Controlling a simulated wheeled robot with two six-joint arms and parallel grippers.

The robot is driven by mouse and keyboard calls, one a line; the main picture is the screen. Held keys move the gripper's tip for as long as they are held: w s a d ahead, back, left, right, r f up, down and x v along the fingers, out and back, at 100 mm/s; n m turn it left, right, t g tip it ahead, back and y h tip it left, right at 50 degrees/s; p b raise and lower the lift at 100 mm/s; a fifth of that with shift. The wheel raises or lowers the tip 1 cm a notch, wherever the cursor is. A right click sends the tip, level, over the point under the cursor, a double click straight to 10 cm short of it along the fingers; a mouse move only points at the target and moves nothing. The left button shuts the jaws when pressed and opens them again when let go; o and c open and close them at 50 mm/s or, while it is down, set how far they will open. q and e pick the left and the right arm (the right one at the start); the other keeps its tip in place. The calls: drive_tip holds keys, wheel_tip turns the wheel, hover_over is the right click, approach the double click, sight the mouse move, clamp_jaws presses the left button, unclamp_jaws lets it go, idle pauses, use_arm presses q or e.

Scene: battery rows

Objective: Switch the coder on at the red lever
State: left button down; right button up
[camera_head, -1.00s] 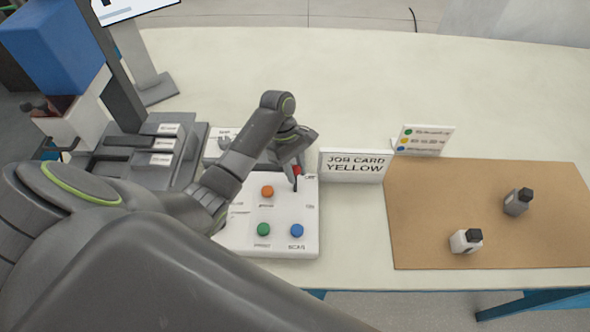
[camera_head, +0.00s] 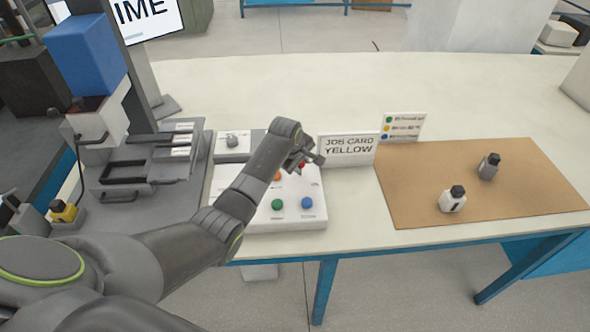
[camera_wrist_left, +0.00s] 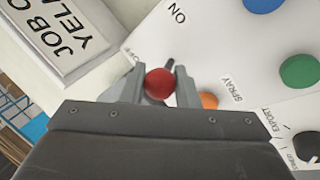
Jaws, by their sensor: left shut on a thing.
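The white control panel (camera_head: 290,221) lies on the table with orange, green and blue buttons. Its red lever knob (camera_head: 302,165) is mostly hidden behind my left gripper (camera_head: 308,158) in the head view. In the left wrist view the round red knob (camera_wrist_left: 159,83) sits between the two fingers of my left gripper (camera_wrist_left: 157,80), which is shut on it. The knob is beside the OFF label, and the ON label is farther up the panel, past a short dark slot. My right gripper is in neither view.
The JOB CARD YELLOW sign (camera_head: 347,149) stands close to the right of my left gripper. A grey machine (camera_head: 150,165) stands left of the panel.

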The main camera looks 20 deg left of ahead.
use_arm(q)
drive_tip(key=shift+s+d+t+p, duration=0.2)
drive_tip(key=shift+s+t+p, duration=0.15)
drive_tip(key=shift+t+p, duration=0.15)
drive_tip(key=shift+s+t+y, duration=0.1)
drive_tip(key=shift+t+y, duration=0.2)
drive_tip(key=shift+y, duration=0.1)
drive_tip(key=shift+s+d+f+p, duration=0.1)
drive_tip(key=shift+f+p, duration=0.05)
drive_tip(key=shift+p, duration=0.2)
drive_tip(key=shift+t, duration=0.3)
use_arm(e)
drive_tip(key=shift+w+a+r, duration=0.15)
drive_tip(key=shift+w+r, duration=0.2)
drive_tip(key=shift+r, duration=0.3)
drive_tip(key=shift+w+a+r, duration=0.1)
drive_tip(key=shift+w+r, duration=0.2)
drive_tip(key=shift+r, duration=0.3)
use_arm(q)
drive_tip(key=c, duration=1.1)
unclamp_jaws()
drive_tip(key=shift+c, duration=0.2)
drive_tip(key=shift+s, duration=0.1)
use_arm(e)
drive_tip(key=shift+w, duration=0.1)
